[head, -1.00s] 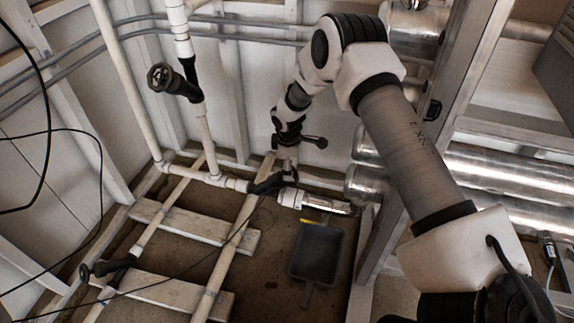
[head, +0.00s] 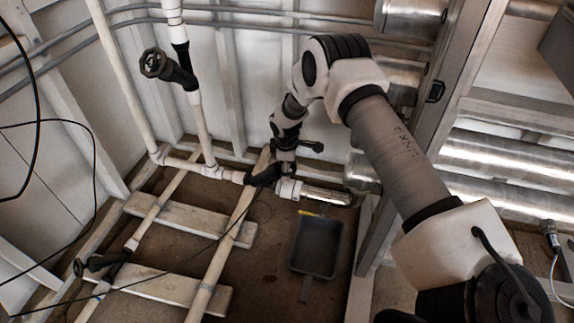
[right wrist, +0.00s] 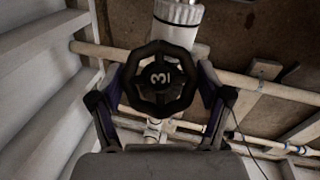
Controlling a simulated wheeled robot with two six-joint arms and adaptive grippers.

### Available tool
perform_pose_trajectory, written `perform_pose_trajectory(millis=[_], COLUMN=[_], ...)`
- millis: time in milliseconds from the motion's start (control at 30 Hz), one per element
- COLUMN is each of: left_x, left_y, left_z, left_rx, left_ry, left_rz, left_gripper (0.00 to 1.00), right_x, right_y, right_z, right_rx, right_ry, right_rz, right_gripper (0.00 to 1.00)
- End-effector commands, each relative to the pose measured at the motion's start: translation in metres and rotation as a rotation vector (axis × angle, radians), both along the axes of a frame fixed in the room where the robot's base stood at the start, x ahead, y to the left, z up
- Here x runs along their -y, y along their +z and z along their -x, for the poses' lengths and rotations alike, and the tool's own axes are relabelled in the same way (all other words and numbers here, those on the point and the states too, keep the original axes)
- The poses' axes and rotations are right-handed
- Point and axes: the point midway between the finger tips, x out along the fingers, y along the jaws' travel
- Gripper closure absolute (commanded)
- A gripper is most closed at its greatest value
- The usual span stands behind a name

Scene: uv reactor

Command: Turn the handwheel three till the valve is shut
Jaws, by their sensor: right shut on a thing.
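In the head view my right gripper (head: 284,167) is at the end of the arm, low over the black valve body (head: 266,177) on the white pipe near the floor. There the gripper mostly hides the wheel. How far the valve is turned cannot be told. My left gripper is out of view.
Another black handwheel valve (head: 160,65) is on the upright pipe at upper left, and one more (head: 90,265) is at lower left. A grey dustpan (head: 316,246) lies on the floor. Metal cylinders (head: 500,165) and a frame post stand at right. Thin cables hang at left.

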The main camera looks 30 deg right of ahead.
Motion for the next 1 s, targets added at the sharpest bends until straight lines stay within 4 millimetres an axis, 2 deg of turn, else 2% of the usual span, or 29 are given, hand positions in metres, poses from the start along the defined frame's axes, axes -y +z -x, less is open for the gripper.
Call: perform_pose_trajectory(millis=[300, 667, 700, 733, 1000], left_x=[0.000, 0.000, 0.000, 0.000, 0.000], left_y=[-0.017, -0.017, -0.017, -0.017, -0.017], left_z=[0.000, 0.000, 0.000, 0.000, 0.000], left_rx=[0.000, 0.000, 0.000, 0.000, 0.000], left_ry=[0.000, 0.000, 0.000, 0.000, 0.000], left_rz=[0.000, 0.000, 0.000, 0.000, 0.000], left_gripper=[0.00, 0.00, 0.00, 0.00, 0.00], right_x=[0.002, 0.001, 0.001, 0.001, 0.001], right_y=[-0.004, -0.001, -0.001, -0.001, 0.000], right_z=[-0.001, 0.000, 0.000, 0.000, 0.000], right_rx=[-0.101, -0.127, -0.127, -0.127, -0.126], right_ry=[-0.162, -0.196, -0.196, -0.196, -0.194], right_rz=[-0.119, -0.149, -0.149, -0.149, -0.148], right_gripper=[0.58, 0.58, 0.09, 0.00, 0.00])
